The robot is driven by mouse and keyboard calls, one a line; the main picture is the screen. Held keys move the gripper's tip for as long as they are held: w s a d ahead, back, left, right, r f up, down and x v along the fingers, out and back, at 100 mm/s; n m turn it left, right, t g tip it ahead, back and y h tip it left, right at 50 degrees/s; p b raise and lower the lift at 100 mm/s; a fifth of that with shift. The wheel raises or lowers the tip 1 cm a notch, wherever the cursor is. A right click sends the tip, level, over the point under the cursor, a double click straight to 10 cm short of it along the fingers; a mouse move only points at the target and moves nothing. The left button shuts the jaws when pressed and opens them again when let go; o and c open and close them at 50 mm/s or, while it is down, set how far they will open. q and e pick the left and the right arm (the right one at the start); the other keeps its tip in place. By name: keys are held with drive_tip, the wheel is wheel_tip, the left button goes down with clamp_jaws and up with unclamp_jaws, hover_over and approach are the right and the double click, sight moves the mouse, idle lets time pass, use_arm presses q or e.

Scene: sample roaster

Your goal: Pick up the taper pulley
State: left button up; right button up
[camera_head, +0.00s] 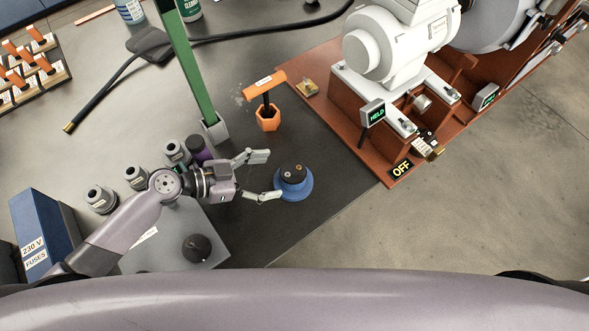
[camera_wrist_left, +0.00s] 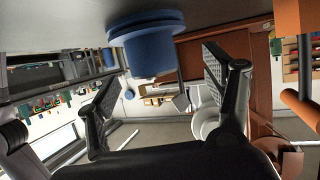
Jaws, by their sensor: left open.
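The taper pulley (camera_head: 300,192) stands on the dark bench mat, a round blue stepped piece with a dark top. In the left wrist view the blue pulley (camera_wrist_left: 148,45) shows at the upper middle, wide at the bench and narrower away from it. My left gripper (camera_head: 268,176) is open and empty, just left of the pulley with its fingers pointing towards it. In the left wrist view the spread fingers of my left gripper (camera_wrist_left: 160,85) lie either side of the pulley's line. I cannot tell whether a finger touches it. My right gripper is not in view.
An orange-handled tool stands in an orange hexagonal holder (camera_head: 267,121) behind the pulley. A green post (camera_head: 190,75) rises beyond my left gripper. Several grey canisters (camera_head: 136,177) stand left of it. The roaster's red-brown base (camera_head: 345,130) is at right. Bare mat lies in front of the pulley.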

sight(293, 175)
use_arm(q)
drive_tip(key=shift+w+d+f, duration=0.1)
drive_tip(key=shift+d, duration=0.8)
drive_tip(key=x, duration=0.1)
drive_tip(key=p+x, duration=0.1)
drive_tip(key=x, duration=0.1)
drive_tip(key=p+x, duration=0.1)
drive_tip(key=shift+s+d, duration=0.25)
drive_tip(key=shift+d, duration=0.1)
drive_tip(key=shift+d+f, duration=0.2)
drive_tip(key=shift+f, duration=0.05)
drive_tip(key=shift+c, duration=0.2)
drive_tip(key=c, duration=0.4)
clamp_jaws()
drive_tip(key=shift+w+r, duration=0.1)
drive_tip(key=shift+r, duration=0.05)
